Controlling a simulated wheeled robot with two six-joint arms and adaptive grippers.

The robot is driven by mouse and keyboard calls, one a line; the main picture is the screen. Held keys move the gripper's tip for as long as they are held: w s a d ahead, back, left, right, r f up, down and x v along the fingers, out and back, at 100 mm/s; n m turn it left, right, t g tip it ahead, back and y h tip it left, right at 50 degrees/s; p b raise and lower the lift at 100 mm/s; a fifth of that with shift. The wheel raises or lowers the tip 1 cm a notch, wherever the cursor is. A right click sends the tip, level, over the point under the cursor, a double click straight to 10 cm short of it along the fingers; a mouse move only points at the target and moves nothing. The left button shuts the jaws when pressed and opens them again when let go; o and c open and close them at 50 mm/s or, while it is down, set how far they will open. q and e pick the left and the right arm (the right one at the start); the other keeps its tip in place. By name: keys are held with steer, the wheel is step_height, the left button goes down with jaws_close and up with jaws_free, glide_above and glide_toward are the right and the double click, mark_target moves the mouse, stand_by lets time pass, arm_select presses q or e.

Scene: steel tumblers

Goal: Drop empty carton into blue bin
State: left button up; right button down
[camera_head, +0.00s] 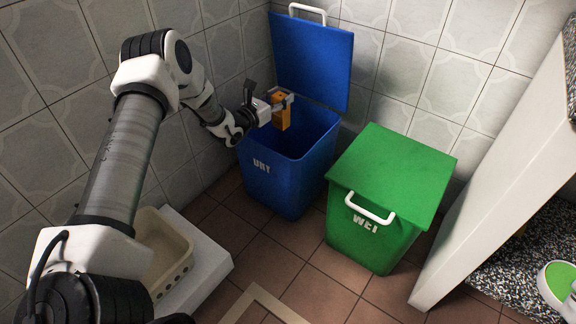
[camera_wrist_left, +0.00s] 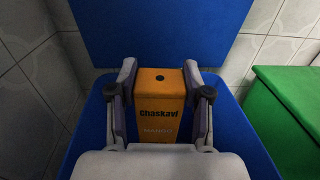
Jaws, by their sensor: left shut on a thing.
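The orange carton (camera_head: 282,112) is held upright over the open mouth of the blue bin (camera_head: 287,178). My left gripper (camera_head: 281,104) is shut on it. In the left wrist view the carton (camera_wrist_left: 160,104) stands between the two fingers of my left gripper (camera_wrist_left: 160,95), its printed side facing the camera and its lower part hidden by the gripper body. The blue bin's lid (camera_head: 311,58) is raised and leans back toward the wall. The blue bin's rim (camera_wrist_left: 257,150) shows around the gripper in the left wrist view. My right gripper is not in view.
A green bin (camera_head: 390,170) with a closed lid stands right of the blue bin. A cream basket (camera_head: 165,250) sits on a white block at lower left. A white panel (camera_head: 505,165) stands at right, beside a speckled surface. Tiled walls close off the back and left.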

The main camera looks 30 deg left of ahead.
arm_select(q)
step_height(320, 180, down, 3)
steer(key=shift+r+b, duration=0.1)
steer(key=shift+b, duration=0.35)
steer(key=o, duration=1)
steer(key=s, duration=0.4)
steer(key=s+a, duration=0.1)
steer(key=s, duration=0.7)
steer(key=shift+a, duration=0.35)
